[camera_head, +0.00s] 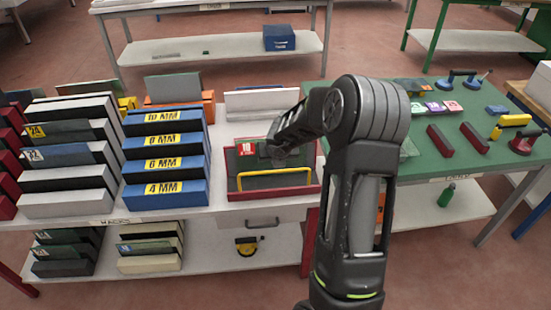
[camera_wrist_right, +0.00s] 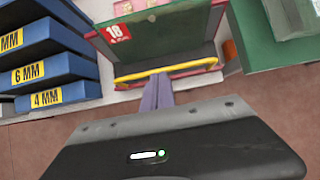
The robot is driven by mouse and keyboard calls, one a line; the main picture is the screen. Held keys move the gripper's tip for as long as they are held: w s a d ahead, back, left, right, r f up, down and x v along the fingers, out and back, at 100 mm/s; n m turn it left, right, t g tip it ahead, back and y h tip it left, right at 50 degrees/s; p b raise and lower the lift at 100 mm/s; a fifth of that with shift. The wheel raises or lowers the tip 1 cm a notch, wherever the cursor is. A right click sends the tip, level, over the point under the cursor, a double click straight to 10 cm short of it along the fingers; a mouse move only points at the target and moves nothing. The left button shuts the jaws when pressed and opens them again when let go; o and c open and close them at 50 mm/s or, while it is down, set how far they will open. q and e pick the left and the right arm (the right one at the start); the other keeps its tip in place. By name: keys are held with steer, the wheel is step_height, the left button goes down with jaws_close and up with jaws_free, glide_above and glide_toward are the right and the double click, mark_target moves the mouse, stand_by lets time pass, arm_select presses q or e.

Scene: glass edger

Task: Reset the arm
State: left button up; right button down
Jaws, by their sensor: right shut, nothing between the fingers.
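My right arm (camera_head: 350,200) rises from the bottom of the head view and bends left over the tables. Its right gripper (camera_head: 274,154) hangs over the red tray (camera_head: 290,192), partly hidden by its own wrist. In the wrist view the gripper's narrow purple-grey fingers (camera_wrist_right: 159,82) are together, with nothing between them. Their tips point at the yellow bar (camera_wrist_right: 165,75) at the tray's front; whether they touch it I cannot tell. A dark panel with a red label (camera_wrist_right: 118,32) stands upright in the tray behind the bar. My left gripper is not in view.
A blue rack (camera_head: 165,152) with yellow thickness labels stands left of the tray on the white table. Grey racks (camera_head: 70,165) stand farther left. The green table (camera_head: 430,172) at the right holds red blocks (camera_head: 440,142) and handled tools. Lower shelves hold more racks.

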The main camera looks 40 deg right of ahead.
stand_by(0.4)
steer(key=s+a+f+n+y+b, duration=0.1)
steer(key=s+a+f+n, duration=0.1)
steer(key=a+f+n, duration=0.9)
steer(key=s+a+f+n+y, duration=0.1)
steer(key=s+a+f+n, duration=0.4)
steer(key=n, duration=0.9)
steer(key=s+a+f+n+g+y+b, duration=0.1)
steer(key=s+a+f+n+y, duration=0.1)
steer(key=s+a+n, duration=0.3)
steer(key=s+a+f+n+g+y+b, duration=0.1)
steer(key=s+a+f+n, duration=0.3)
steer(key=a, duration=1)
steer(key=s+a+f+n+g+y+b, duration=0.1)
steer(key=s+a+f+n+g+y, duration=0.2)
steer(key=s+a+n, duration=0.4)
steer(key=s+a+f, duration=0.1)
steer(key=a, duration=0.1)
steer(key=shift+s+a+n, duration=0.3)
steer(key=shift+s+a, duration=0.1)
